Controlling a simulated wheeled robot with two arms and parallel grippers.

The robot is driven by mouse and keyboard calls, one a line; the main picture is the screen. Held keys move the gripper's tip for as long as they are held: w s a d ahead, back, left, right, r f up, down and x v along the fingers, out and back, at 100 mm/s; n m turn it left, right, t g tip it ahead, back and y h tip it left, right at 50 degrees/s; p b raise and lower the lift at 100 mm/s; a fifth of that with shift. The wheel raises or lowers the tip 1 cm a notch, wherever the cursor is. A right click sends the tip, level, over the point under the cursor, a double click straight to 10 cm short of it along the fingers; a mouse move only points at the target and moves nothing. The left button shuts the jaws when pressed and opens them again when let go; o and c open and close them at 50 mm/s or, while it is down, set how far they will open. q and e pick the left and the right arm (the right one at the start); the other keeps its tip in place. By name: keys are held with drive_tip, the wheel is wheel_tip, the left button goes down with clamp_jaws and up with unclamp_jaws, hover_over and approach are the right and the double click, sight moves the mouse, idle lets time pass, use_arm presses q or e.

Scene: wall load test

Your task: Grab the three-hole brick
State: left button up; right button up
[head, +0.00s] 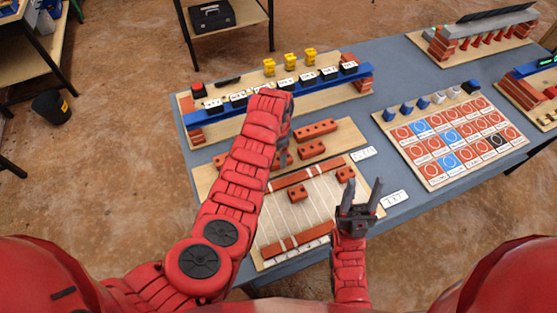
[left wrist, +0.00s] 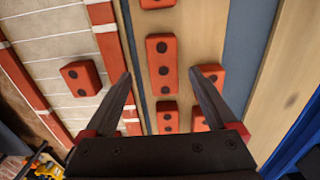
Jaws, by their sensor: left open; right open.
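The three-hole brick (left wrist: 162,63) is red-orange with dark holes and lies on a wooden board in the left wrist view. My left gripper (left wrist: 160,73) is open and empty above the board, its fingertips apart on either side of that brick in the picture. In the head view my left gripper (head: 284,153) points down over the board and hides part of it. Red bricks lie to its right there, and I cannot tell which one matches. My right gripper (head: 358,200) is open and empty, fingers up, at the board's front right.
Other bricks lie close by: one beyond the right finger (left wrist: 212,75), one below (left wrist: 167,117), and a small brick (left wrist: 82,78) on the lined wall panel. A blue beam (head: 335,84) with black blocks stands behind. A tile board (head: 455,140) is at right.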

use_arm(q)
drive_tip(key=shift+w+f, duration=0.1)
drive_tip(key=shift+w+d+f, duration=0.1)
drive_tip(key=shift+w+f, duration=0.1)
drive_tip(key=shift+f, duration=0.85)
drive_tip(key=shift+f+b, duration=0.4)
drive_tip(key=shift+f, duration=0.85)
clamp_jaws()
